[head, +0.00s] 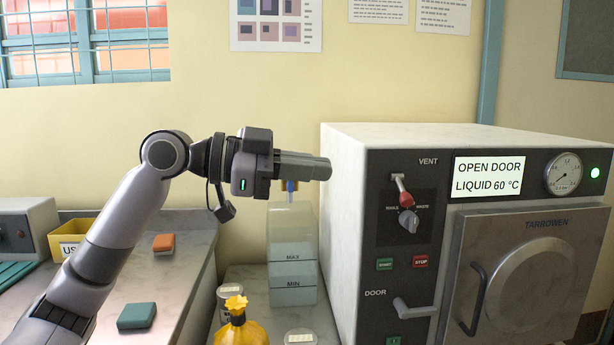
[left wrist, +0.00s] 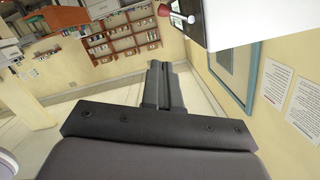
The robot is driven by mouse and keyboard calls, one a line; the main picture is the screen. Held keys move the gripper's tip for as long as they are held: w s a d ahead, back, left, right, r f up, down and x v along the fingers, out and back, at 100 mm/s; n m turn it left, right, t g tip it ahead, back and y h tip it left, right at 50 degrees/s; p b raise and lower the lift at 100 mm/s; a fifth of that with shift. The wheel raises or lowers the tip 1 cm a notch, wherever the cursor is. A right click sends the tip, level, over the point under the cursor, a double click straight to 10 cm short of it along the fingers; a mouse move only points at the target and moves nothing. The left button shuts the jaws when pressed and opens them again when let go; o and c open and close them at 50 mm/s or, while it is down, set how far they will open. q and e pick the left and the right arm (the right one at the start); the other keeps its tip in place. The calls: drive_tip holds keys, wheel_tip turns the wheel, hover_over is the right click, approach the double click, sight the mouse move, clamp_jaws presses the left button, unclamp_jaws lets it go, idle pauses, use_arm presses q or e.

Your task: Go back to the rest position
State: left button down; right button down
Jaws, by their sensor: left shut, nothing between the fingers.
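My left gripper (head: 318,169) is raised in the head view, its fingers pointing right. It is shut and empty. Its fingertips are in front of the upper left edge of the grey autoclave-like machine (head: 343,205), and I cannot tell whether there is a gap in depth. The shut fingers also show in the left wrist view (left wrist: 163,88), with the machine's white side (left wrist: 235,20) at the upper right. The machine's door (head: 525,270) looks closed, and its display reads "OPEN DOOR LIQUID 60 °C". My right gripper is not in view.
A clear tank (head: 292,270) marked MAX and MIN stands below the gripper. An orange block (head: 163,243) and a teal block (head: 137,316) lie on the left counter (head: 190,262). A yellow bin (head: 72,232) is behind my arm.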

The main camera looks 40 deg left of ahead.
use_arm(q)
drive_tip(key=shift+s+a, duration=0.15)
drive_tip(key=shift+s, duration=0.1)
drive_tip(key=shift+w, duration=0.1)
idle(0.4)
drive_tip(key=w+a+f+n+y+p, duration=0.1)
drive_tip(key=w+f+n+y, duration=0.2)
drive_tip(key=f, duration=0.6)
drive_tip(key=w+a+f+n+y+p, duration=0.1)
drive_tip(key=w+f+n+p, duration=0.3)
drive_tip(key=f, duration=0.6)
drive_tip(key=s+d+f+n+y, duration=0.1)
drive_tip(key=s+d+f, duration=0.1)
drive_tip(key=f, duration=0.6)
drive_tip(key=s+d+f+n+y, duration=0.1)
drive_tip(key=d+f, duration=0.1)
drive_tip(key=f, duration=0.6)
drive_tip(key=s+d+f+n+g+y+p, duration=0.1)
drive_tip(key=s+d+f+g+p, duration=0.1)
drive_tip(key=s+d+f, duration=1.1)
drive_tip(key=s, duration=0.3)
drive_tip(key=shift+s+f+y+p, duration=0.15)
drive_tip(key=shift+f+y+p, duration=0.15)
drive_tip(key=shift+f+p, duration=0.05)
drive_tip(key=shift+a, duration=0.1)
